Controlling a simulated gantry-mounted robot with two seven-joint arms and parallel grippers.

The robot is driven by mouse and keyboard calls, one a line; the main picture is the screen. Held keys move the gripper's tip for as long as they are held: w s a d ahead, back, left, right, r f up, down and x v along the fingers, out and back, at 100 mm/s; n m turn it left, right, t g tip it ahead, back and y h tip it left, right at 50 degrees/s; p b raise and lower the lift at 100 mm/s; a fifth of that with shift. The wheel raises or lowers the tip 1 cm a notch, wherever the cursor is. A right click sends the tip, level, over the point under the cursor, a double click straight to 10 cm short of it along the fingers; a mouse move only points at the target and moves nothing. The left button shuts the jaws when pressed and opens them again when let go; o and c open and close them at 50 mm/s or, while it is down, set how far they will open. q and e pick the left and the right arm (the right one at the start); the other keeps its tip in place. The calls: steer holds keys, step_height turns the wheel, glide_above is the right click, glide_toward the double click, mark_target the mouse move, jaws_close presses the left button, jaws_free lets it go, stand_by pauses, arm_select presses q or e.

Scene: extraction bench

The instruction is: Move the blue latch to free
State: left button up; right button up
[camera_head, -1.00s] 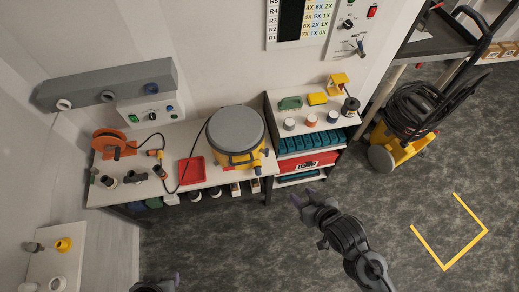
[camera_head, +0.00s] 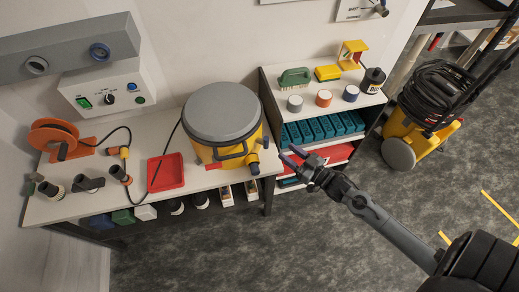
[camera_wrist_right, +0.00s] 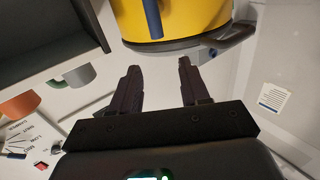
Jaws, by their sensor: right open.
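The yellow drum (camera_head: 240,157) with a grey lid (camera_head: 223,112) stands on the white bench. A short blue bar, which I take for the blue latch (camera_wrist_right: 152,18), lies against the yellow body at the top of the wrist view; its pivot is not visible. My right gripper (camera_head: 290,154) is open and empty, to the right of the drum near the bench and shelf corner. In the wrist view its two fingers (camera_wrist_right: 159,68) point toward the drum, with a gap between them and the blue bar. My left gripper is not in view.
A shelf unit (camera_head: 266,98) with teal and red bins stands close to the right gripper. A red tray (camera_head: 166,173) and a black cable lie left of the drum. A yellow vacuum (camera_head: 415,130) stands at the right. The front floor is open.

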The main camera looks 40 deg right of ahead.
mark_target(268, 142)
arm_select(q)
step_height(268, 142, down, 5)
steer(key=b, duration=0.4)
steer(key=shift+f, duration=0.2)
arm_select(e)
steer(key=w+f, duration=0.1)
steer(key=w, duration=0.2)
steer(key=w+a+f, duration=0.1)
steer(key=w, duration=0.3)
steer(key=w+f, duration=0.1)
steer(key=w, duration=0.3)
steer(key=shift+a, duration=0.4)
jaws_close()
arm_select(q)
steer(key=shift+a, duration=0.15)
arm_select(e)
steer(key=shift+r, duration=0.1)
